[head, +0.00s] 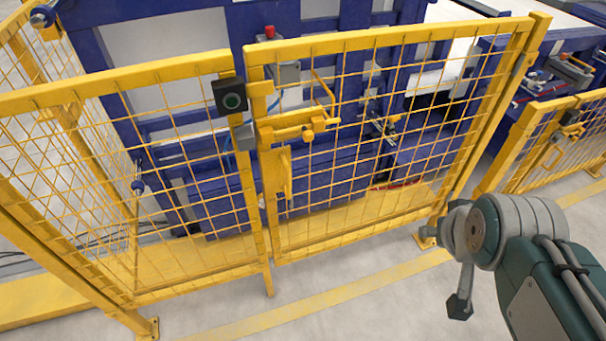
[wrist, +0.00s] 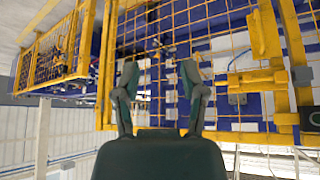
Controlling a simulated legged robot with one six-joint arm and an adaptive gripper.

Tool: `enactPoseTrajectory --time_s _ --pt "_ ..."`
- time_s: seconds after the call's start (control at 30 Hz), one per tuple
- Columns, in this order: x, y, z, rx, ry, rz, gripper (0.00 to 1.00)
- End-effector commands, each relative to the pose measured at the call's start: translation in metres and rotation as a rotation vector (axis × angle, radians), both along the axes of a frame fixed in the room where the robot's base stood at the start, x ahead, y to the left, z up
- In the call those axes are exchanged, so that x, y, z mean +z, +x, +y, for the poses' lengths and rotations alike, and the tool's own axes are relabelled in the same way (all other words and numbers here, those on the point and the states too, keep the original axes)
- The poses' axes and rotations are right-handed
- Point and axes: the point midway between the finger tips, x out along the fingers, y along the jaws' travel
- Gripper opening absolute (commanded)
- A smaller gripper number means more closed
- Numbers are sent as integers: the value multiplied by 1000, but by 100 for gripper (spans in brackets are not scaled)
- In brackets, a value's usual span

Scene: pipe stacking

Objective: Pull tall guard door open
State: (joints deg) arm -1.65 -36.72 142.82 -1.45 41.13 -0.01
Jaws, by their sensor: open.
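The tall guard door (head: 345,140) is a yellow frame with wire mesh, in the middle of the head view. Its left edge stands beside the fixed panel's post, and I see no wide gap there. A yellow sliding latch (head: 300,127) sits on its left side, with an upright yellow handle (head: 286,175) below it. The door also shows in the wrist view, where the picture looks upside down, with the latch (wrist: 252,79) at the right. My gripper (wrist: 160,75) is open and empty, its two dark fingers apart in front of the mesh. I see no contact with the door.
A fixed yellow mesh panel (head: 150,180) stands left, carrying a black box with a green button (head: 231,97). Blue machinery (head: 220,165) stands behind the fence. A lower mesh gate (head: 550,150) is at the right. The grey floor (head: 340,310) in front is clear, with a yellow stripe.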

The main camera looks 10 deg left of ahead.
Motion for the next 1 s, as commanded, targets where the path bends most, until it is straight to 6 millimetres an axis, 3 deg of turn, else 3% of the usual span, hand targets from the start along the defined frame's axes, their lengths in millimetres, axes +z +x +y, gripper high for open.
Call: enactPoseTrajectory --time_s 0.03,0.2,0.5,0.73,1.0 --pt "-7 19 4 23 -10 -24 54" --pt "-25 79 23 102 -33 -152 54" --pt "-67 158 76 270 -23 -375 54" --pt "-107 190 129 408 39 -543 54" --pt "-157 193 191 554 174 -727 54"
